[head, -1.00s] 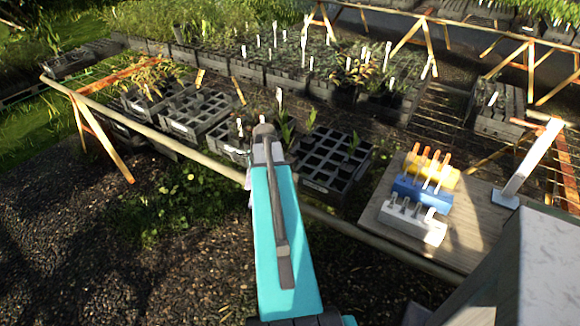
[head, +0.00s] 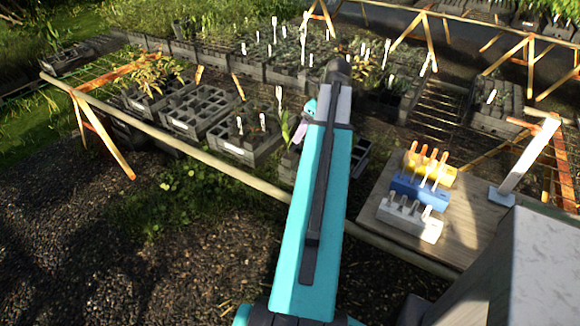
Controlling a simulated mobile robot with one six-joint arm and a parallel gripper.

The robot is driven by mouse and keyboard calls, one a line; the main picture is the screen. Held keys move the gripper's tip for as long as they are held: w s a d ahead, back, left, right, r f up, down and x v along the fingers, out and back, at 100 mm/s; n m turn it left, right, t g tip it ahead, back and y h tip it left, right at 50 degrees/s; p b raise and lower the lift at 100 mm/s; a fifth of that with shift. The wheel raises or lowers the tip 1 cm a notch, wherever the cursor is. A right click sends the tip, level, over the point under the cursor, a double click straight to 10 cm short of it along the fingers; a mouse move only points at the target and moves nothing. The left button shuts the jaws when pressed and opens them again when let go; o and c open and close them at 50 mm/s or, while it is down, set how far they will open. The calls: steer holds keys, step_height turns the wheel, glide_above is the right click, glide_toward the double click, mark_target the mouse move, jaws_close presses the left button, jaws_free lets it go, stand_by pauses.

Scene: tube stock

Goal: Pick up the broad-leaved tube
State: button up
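A broad-leaved plant (head: 285,127) stands upright at the right end of a grey tube crate (head: 240,152), just left of my arm. Its tube is mostly hidden down in the crate. A second dark crate (head: 358,160) is largely covered by my arm, and any plants in it are hidden. My gripper (head: 301,128) shows only in part past the end of my teal arm, close to the right of the broad-leaved plant in the picture. Its fingertips are not clear, so I cannot tell if it is open or touching anything.
A wooden board (head: 455,222) at the right holds yellow (head: 432,170), blue (head: 420,192) and white (head: 410,217) blocks with upright pegs. A rail (head: 190,146) runs along the bench front. More crates (head: 200,112) and white labels stand around the plants.

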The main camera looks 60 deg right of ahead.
steer(key=p, duration=0.1)
glide_above(290, 156)
steer(key=s, duration=0.3)
steer(key=shift+w+d+f, duration=0.1)
steer(key=shift+w+f, duration=0.05)
steer(key=shift+f, duration=1.85)
steer(key=shift+w+d+f, duration=0.1)
steer(key=shift+f, duration=1.9)
steer(key=shift+f+p, duration=0.15)
steer(key=shift+p, duration=0.2)
steer(key=shift+p+x, duration=0.85)
steer(key=shift+x, duration=1.6)
steer(key=shift+a, duration=0.1)
steer(key=shift+c, duration=0.4)
jaws_close()
